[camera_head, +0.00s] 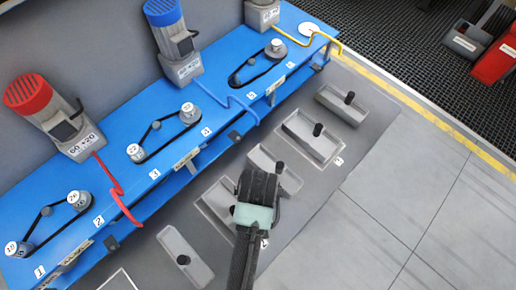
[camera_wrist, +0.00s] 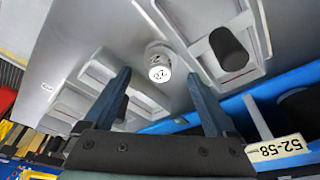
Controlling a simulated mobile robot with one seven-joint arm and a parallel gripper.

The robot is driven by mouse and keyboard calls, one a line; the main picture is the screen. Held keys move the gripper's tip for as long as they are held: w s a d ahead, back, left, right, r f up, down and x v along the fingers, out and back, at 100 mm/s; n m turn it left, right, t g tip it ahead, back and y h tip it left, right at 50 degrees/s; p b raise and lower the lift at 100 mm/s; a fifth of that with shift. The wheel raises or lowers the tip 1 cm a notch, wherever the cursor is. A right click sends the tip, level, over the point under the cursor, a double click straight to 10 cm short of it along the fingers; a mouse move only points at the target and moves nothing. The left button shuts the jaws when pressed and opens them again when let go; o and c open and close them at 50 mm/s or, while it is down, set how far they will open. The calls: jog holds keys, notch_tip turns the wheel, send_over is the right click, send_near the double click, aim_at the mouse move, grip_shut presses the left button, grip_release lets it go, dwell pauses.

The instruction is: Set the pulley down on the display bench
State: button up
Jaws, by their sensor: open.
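A small pulley (camera_wrist: 159,64) with a white numbered face shows in the wrist view on a pale grey surface beside a recessed tray. My gripper (camera_wrist: 158,74) is open, with one dark finger on each side of the pulley in that view; I cannot tell whether either touches it. In the head view my gripper (camera_head: 258,188) is above the grey tray surface, and this pulley is hidden there. The long blue bench (camera_head: 130,190) carries several other pulleys with black belts. The grey surface (camera_head: 305,200) holds the trays; no sign shows which is the display bench.
Grey trays with black knobs (camera_head: 318,130) line the grey surface. A red motor (camera_head: 40,105) and a blue motor (camera_head: 168,35) stand along the blue bench, with red, blue and yellow cables. Open tiled floor (camera_head: 415,195) lies at right.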

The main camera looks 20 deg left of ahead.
jog(key=v, duration=0.9)
jog(key=w+d+r+m+t, duration=0.15)
jog(key=w+r+t, duration=0.6)
jog(key=r, duration=0.85)
jog(key=w+d+r+m+t, duration=0.15)
jog(key=w+r+t, duration=0.35)
jog(key=w+r, duration=0.8)
jog(key=s+d+r+t, duration=0.2)
jog(key=s+r+t, duration=0.2)
jog(key=r, duration=0.7)
jog(key=s+d+r+m+t+h, duration=0.1)
jog(key=s+r+t, duration=0.3)
jog(key=r, duration=0.7)
jog(key=s+d+r+m+t, duration=0.1)
jog(key=s+d+r+t, duration=0.2)
jog(key=r, duration=0.8)
jog(key=s+t, duration=0.1)
jog(key=s, duration=0.1)
jog(key=shift+s+p, duration=0.3)
jog(key=shift+s, duration=0.05)
jog(key=shift+r, duration=0.1)
